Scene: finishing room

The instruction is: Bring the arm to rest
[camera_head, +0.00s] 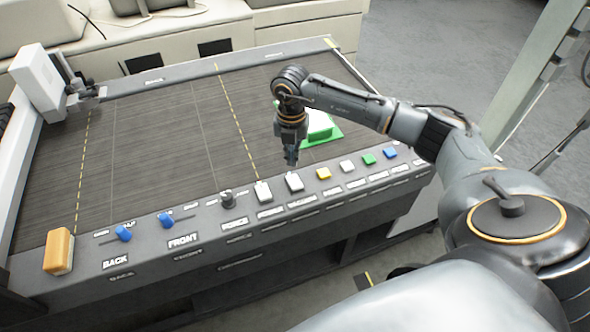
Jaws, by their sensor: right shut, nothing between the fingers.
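My right arm reaches in from the right edge, and its shut, empty right gripper (291,158) points down above the far side of the front control panel (215,240). The fingertips are just behind two white rocker switches, the nearer one at the gripper being the right white switch (294,182). Whether the fingertips touch anything I cannot tell. Behind the gripper a green and white block (320,125) lies on the dark bed (160,150), partly hidden by my wrist. My left gripper is not in view.
The panel carries blue levers (123,233), a black knob (228,199), a yellow button (323,173) and other coloured buttons. An orange-tan block (59,251) stands at its left end. A white machine head (42,80) stands at the far left. Grey floor (430,50) is open at upper right.

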